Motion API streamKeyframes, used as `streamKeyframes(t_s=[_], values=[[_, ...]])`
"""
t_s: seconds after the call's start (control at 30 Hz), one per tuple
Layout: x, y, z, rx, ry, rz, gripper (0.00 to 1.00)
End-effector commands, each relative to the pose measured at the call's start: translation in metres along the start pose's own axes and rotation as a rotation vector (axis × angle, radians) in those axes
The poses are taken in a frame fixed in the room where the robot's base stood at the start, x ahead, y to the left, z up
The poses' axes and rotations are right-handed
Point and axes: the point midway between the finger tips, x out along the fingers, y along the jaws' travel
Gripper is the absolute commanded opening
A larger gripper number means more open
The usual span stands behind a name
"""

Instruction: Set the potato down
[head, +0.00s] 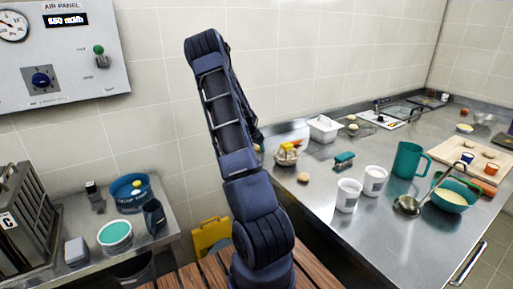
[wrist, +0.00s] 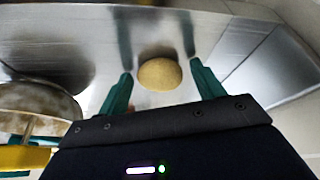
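In the wrist view my gripper (wrist: 162,69) has its two teal fingers spread apart. The potato (wrist: 160,74), a yellow-brown rounded lump, sits between and just beyond the fingertips, with a visible gap on each side. It appears to rest on a shiny metal surface (wrist: 95,20). In the head view my raised arm hides the gripper. A small brown lump (head: 303,177) lies on the right-hand steel counter; I cannot tell whether it is the same potato.
A round pale vessel (wrist: 40,105) is close on the left in the wrist view. The right counter (head: 325,215) holds two white cups (head: 348,195), a teal jug (head: 408,160), a teal brush (head: 344,160) and a basket (head: 287,153). Its front left part is clear.

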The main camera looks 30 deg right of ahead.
Motion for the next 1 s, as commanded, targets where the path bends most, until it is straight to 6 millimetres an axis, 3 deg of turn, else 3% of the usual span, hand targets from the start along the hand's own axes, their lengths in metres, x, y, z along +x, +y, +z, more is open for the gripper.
streamKeyframes(t_s=[0.43,1.0], values=[[-0.011,-0.001,-0.001,0.0,0.001,-0.002,0.69],[-0.107,-0.001,-0.001,-0.001,0.001,-0.003,0.69]])
